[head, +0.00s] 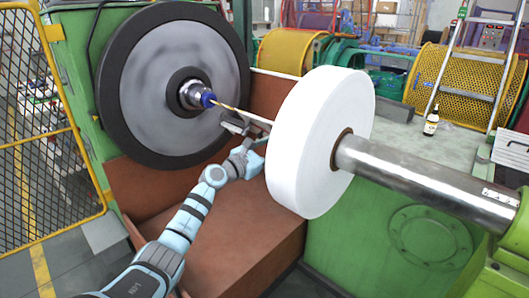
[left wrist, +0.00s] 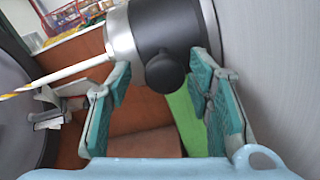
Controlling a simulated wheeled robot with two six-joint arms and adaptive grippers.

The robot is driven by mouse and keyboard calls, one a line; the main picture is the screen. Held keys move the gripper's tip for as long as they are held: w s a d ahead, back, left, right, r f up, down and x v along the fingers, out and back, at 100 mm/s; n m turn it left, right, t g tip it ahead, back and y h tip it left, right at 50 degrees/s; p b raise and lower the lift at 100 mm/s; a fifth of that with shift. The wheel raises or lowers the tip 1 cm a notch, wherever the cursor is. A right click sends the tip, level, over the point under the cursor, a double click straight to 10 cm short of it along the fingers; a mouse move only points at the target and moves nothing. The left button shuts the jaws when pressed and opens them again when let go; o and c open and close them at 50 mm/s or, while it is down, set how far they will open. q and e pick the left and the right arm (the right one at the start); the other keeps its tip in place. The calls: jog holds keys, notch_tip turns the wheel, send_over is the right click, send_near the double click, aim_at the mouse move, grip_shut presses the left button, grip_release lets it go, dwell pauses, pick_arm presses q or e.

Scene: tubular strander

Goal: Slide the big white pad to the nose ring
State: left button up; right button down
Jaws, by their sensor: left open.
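The big white pad (head: 312,140) is a thick upright disc around the steel shaft (head: 425,180) in the head view. Its pale face fills the right side of the left wrist view (left wrist: 275,75). My left gripper (head: 247,128) is beside the pad's left face, in front of the dark wheel; in the left wrist view it is open (left wrist: 165,105). A black collar (left wrist: 165,30) with a round knob lies beyond its fingers, beside a silver ring (left wrist: 122,35). I cannot tell for certain that this silver ring is the nose ring. My right gripper is not in view.
A large grey wheel (head: 135,75) with a black rim and blue-tipped hub (head: 205,98) stands left. A yellow-tipped thin rod (head: 240,110) spans toward the pad. A brown trough (head: 240,230) lies below. A bottle (head: 431,120) stands on the green bench.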

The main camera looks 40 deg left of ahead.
pick_arm(q)
jog(key=s+a, duration=0.1)
jog(key=s, duration=1)
jog(key=shift+a, duration=0.4)
jog(key=shift+s, duration=0.1)
